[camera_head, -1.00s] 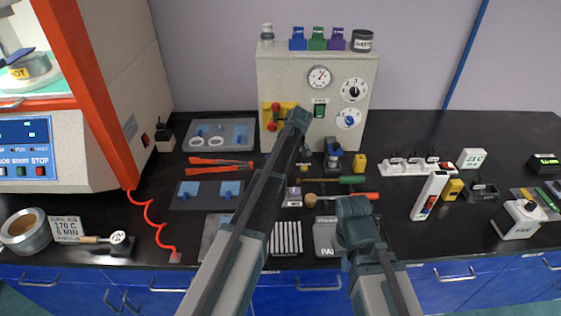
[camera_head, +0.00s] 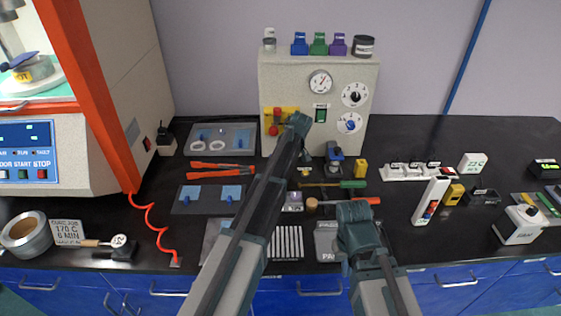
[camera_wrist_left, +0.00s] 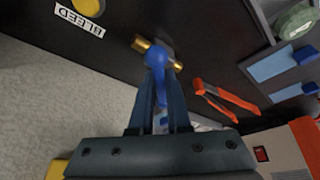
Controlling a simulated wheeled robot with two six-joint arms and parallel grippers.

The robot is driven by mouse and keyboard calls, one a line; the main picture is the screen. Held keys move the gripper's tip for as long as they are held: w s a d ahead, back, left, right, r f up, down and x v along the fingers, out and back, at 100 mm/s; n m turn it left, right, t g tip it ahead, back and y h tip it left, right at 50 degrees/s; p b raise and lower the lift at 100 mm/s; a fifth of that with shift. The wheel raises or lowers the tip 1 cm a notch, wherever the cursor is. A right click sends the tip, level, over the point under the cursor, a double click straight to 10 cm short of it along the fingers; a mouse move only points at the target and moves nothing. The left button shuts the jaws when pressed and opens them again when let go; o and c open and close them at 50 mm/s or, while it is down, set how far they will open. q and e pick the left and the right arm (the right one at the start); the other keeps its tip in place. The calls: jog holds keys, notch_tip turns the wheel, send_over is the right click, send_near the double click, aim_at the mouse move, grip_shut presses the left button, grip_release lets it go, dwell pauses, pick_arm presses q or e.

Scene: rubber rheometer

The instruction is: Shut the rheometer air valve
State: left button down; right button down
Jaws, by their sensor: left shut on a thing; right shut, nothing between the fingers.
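In the left wrist view, a blue lever (camera_wrist_left: 157,62) sits on a brass valve fitting (camera_wrist_left: 140,44). My left gripper (camera_wrist_left: 160,82) is shut on the blue lever, with one dark finger on each side of it. A "BLEED" label (camera_wrist_left: 80,20) is near the fitting. In the head view, my left gripper (camera_head: 299,123) is at the lower front of the beige panel box (camera_head: 290,80), right of the red knobs (camera_head: 274,129); it hides the lever there. My right gripper (camera_head: 356,212) points down over the bench's front part, shut and empty.
Orange-handled pliers (camera_head: 222,165) and blue-tabbed trays lie left of my left arm. A large orange-edged machine (camera_head: 80,95) fills the left. Bare black bench lies at the right rear.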

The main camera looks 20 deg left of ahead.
pick_arm(q)
jog(key=shift+w+d, duration=0.25)
jog(key=shift+d, duration=0.05)
jog(key=m+t+h, duration=0.1)
jog(key=m, duration=0.3)
jog(key=shift+s, duration=0.2)
jog(key=m+t+h, duration=0.1)
jog(key=m, duration=0.2)
jog(key=shift+m, duration=0.4)
jog(key=m, duration=0.1)
jog(key=m+h, duration=0.1)
jog(key=m, duration=0.1)
jog(key=shift+s+h, duration=0.2)
jog(key=shift+h, duration=0.1)
jog(key=shift+s+m+h, duration=0.1)
jog(key=shift+m+h, duration=0.6)
jog(key=shift+m, duration=1.3)
jog(key=c, duration=0.5)
grip_release()
jog(key=shift+c, duration=0.2)
jog(key=shift+a, duration=0.1)
